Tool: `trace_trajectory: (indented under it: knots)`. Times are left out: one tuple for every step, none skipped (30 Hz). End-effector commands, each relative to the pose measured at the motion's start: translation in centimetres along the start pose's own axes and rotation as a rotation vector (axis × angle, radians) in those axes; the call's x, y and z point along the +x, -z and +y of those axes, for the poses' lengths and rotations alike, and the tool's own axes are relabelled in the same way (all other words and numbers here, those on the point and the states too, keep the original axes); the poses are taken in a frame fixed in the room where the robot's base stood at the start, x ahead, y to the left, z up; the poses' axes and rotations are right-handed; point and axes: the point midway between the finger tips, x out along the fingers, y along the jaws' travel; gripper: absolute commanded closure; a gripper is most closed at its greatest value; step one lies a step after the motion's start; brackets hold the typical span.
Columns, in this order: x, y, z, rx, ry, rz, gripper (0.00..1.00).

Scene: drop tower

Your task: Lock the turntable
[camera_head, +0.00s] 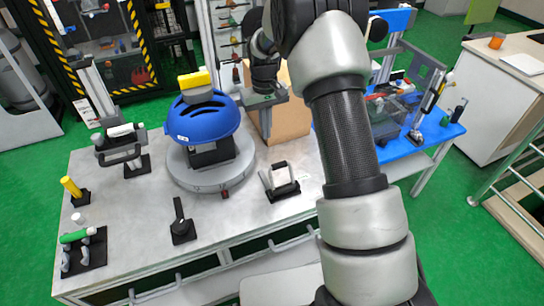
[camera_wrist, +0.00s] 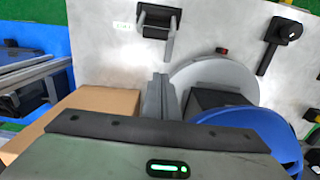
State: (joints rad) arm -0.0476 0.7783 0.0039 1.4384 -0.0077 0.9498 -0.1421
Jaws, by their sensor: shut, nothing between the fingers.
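The turntable (camera_head: 205,180) is a round pale grey disc on the metal bench. It also shows in the wrist view (camera_wrist: 225,75), partly hidden. A blue helmet (camera_head: 205,122) sits above it on a dark support. A small red part (camera_head: 225,194) is at the turntable's front edge; it also shows in the wrist view (camera_wrist: 222,50). My gripper (camera_head: 266,128) is to the right of the helmet, above the bench and apart from the red part. Its fingers (camera_wrist: 160,95) are together and empty, beside the turntable's edge in the wrist view.
A cardboard box (camera_head: 290,115) stands behind my gripper. A black lever on a base (camera_head: 182,225) and a black-and-white fixture (camera_head: 280,182) stand near the bench front. A yellow block (camera_head: 194,80) is above the helmet. A clamp stand (camera_head: 125,145) is at left.

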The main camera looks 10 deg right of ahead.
Motion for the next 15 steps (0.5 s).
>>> trace_trajectory:
  knots:
    - [0.1,0.0,0.0,0.000,0.000,0.000,1.00]
    - [0.1,0.0,0.0,0.000,0.000,0.000,1.00]
    - [0.4,0.0,0.0,0.000,0.000,-0.001,1.00]
    - [0.6,0.0,0.0,0.000,0.000,-0.001,1.00]
    - [0.9,0.0,0.0,0.001,0.000,-0.001,1.00]
    - [1.4,-0.1,0.0,0.001,0.000,-0.002,1.00]
    - [1.8,-0.1,0.0,0.001,0.000,-0.003,1.00]
    - [2.3,-0.1,0.0,0.001,0.000,-0.003,1.00]
    - [3.1,-0.1,0.0,0.000,0.000,-0.003,1.00]
    - [3.7,-0.1,0.0,0.000,0.000,-0.004,1.00]
    - [4.4,-0.1,0.0,0.000,0.000,-0.004,1.00]
    - [5.3,-0.1,0.0,0.001,0.001,-0.005,1.00]
    - [5.9,-0.1,0.0,0.001,0.000,-0.004,1.00]
    - [6.6,-0.1,0.0,0.001,0.000,-0.004,1.00]
    - [7.5,-0.1,0.0,0.001,0.001,-0.005,1.00]
